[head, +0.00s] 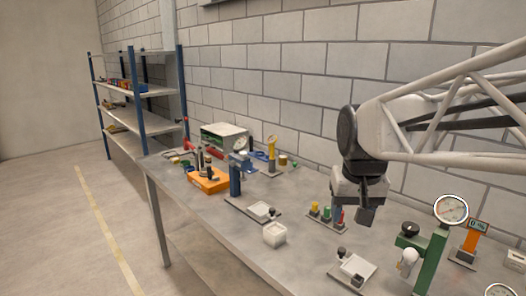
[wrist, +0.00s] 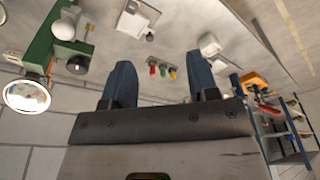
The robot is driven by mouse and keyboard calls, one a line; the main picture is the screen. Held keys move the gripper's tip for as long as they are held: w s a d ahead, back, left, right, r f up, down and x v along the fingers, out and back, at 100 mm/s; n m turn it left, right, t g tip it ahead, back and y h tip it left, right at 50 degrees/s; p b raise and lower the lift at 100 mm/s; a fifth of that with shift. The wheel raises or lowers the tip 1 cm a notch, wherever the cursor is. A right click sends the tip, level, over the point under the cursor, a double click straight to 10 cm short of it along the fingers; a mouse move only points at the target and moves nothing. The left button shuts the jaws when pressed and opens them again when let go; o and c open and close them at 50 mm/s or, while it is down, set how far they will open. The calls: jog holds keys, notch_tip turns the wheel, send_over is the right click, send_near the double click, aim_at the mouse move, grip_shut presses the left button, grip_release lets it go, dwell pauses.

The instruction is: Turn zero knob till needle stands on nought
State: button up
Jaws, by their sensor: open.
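A green stand (head: 432,262) on the right part of the bench carries a round white-faced dial (head: 451,210), a black knob (head: 410,229) and a white rounded knob (head: 408,258). I cannot tell which is the zero knob. The dial's needle is too small to read. In the wrist view the dial (wrist: 27,95), black knob (wrist: 77,65) and white knob (wrist: 65,28) lie at the left, outside the jaws. My gripper (head: 358,207) is open and empty, above the bench to the left of the stand. Its two blue fingers stand apart in the wrist view (wrist: 161,80).
An orange post with a percent display (head: 478,226) stands right of the green stand. A block with coloured buttons (head: 326,214) is near my gripper. A white cup (head: 275,234) and a plate with a white block (head: 353,268) lie toward the front. An orange box (head: 208,182) is farther left.

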jog(key=w+a+r, duration=0.2)
jog(key=w+r, duration=0.1)
jog(key=w, duration=0.5)
jog(key=w+a+r, duration=0.2)
jog(key=w+a, duration=0.1)
jog(key=w, duration=0.5)
jog(key=g, duration=0.2)
send_over(243, 155)
jog(key=f, duration=0.4)
jog(key=shift+w+d+f, duration=0.3)
jog(key=shift+f, duration=0.1)
jog(key=shift+w+a+f, duration=0.2)
jog(key=shift+w+a, duration=0.15)
jog(key=shift+f, duration=3.9)
jog(key=shift+c, duration=0.3)
